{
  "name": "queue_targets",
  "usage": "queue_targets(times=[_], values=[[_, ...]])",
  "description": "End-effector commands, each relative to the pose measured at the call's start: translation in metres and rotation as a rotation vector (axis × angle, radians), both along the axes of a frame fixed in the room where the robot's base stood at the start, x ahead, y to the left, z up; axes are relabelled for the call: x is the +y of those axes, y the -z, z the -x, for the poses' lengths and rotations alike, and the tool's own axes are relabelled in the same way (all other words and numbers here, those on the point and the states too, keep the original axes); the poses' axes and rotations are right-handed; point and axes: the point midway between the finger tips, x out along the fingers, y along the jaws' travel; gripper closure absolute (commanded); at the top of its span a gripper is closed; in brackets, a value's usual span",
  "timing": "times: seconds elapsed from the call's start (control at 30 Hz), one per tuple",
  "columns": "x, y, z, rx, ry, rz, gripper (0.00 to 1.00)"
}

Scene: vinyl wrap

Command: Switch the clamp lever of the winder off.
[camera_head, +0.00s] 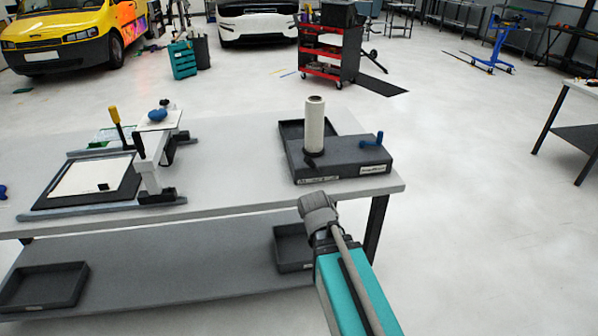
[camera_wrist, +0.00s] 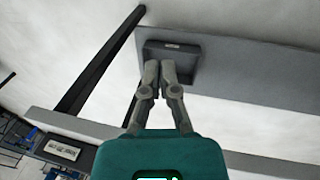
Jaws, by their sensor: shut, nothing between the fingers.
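The winder (camera_head: 345,168) is a dark grey box with labels at the right end of the workbench in the head view. A white film roll (camera_head: 314,125) stands upright on it. A blue lever (camera_head: 372,144) sticks up from its right side, apart from my arm; its exact setting is too small to tell. In the wrist view my gripper (camera_wrist: 159,64) has its two grey fingers together with nothing between them. In the head view my arm reaches up in front of the bench's right front edge; its fingertips cannot be made out there.
The workbench (camera_head: 235,198) carries a frame device with a yellow-and-black handle (camera_head: 116,121) at left. Dark trays sit on the lower shelf, one at left (camera_head: 44,283) and one under the winder (camera_head: 290,250). The floor to the right is open.

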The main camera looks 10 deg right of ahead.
Motion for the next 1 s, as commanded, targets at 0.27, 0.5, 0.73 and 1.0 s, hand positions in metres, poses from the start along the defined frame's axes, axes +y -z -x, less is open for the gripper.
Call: queue_targets(times=[0.27, 0.5, 0.73, 1.0], values=[[-0.02, 0.018, -0.051, -0.103, -0.134, 0.354, 1.0], [-0.021, 0.008, -0.097, -0.196, -0.276, 0.678, 1.0], [-0.001, -0.011, -0.139, -0.281, -0.426, 0.989, 1.0], [0.049, -0.037, -0.179, -0.369, -0.605, 1.35, 1.0]])
